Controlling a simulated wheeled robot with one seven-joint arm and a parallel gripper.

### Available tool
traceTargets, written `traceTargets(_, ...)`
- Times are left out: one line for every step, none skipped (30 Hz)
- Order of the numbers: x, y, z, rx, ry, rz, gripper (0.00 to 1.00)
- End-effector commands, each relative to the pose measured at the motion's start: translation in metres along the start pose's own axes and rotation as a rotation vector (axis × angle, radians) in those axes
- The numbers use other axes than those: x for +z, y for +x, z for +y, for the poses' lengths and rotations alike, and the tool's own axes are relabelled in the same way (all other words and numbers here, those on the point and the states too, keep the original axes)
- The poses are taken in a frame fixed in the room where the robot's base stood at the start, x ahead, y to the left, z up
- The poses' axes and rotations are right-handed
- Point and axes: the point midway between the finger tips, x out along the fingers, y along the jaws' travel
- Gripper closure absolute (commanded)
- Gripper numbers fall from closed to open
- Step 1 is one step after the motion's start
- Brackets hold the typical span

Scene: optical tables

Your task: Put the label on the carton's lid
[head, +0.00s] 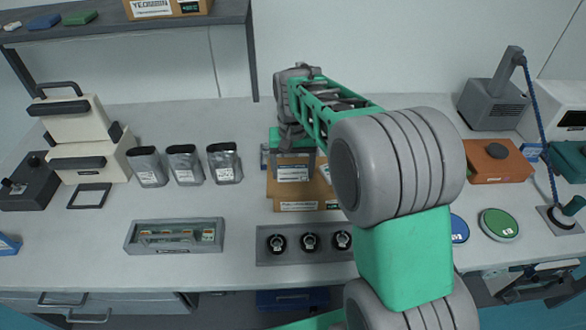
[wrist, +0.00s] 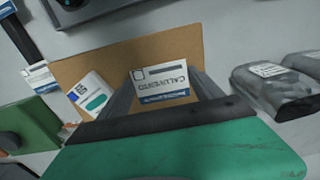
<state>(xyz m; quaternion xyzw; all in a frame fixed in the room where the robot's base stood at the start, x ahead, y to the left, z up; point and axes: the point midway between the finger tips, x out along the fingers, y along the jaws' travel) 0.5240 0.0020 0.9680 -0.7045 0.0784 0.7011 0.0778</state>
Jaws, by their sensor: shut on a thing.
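The brown carton (head: 276,189) stands on the table, with my arm partly in front of it. Its brown lid (wrist: 185,49) fills the middle of the wrist view. My gripper (wrist: 161,76) is shut on a white label (wrist: 162,86) with dark print and a blue strip. The label is over the lid; whether it touches it I cannot tell. In the head view, my gripper (head: 292,160) is over the carton and the label (head: 293,173) shows there. Another white sticker with a green patch (wrist: 90,94) is on the lid.
Several grey pouches (head: 185,165) stand left of the carton. A grey holder with black round pieces (head: 309,258) lies in front of it. An orange-brown box (head: 497,165) is to the right. Bare table lies between the pouches and the grey tray (head: 132,237).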

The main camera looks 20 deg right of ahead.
Motion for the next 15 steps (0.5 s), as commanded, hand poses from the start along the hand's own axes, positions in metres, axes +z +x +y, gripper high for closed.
traceTargets(0.002,0.007,0.001,0.002,0.0,-0.006,0.68)
traceTargets(0.002,0.008,0.001,0.002,0.0,-0.007,0.68)
traceTargets(0.002,0.009,0.001,0.002,0.0,-0.007,0.68)
traceTargets(0.002,0.011,0.001,0.002,0.0,-0.008,0.68)
traceTargets(0.002,0.012,0.001,0.002,0.0,-0.009,0.68)
traceTargets(0.003,0.014,0.001,0.002,0.0,-0.01,0.68)
traceTargets(0.003,0.015,0.001,0.003,0.0,-0.011,0.68)
traceTargets(0.003,0.017,0.001,0.003,0.0,-0.012,0.68)
traceTargets(0.004,0.019,0.001,0.003,0.0,-0.014,0.68)
traceTargets(0.004,0.02,0.001,0.004,0.0,-0.015,0.68)
traceTargets(0.004,0.021,0.001,0.004,0.0,-0.016,0.68)
traceTargets(0.004,0.021,0.001,0.004,0.0,-0.018,0.68)
traceTargets(0.004,0.021,0.001,0.004,0.0,-0.018,0.23)
traceTargets(0.004,0.021,0.001,0.004,0.0,-0.018,0.2)
traceTargets(0.004,0.022,0.001,0.004,0.0,-0.018,0.17)
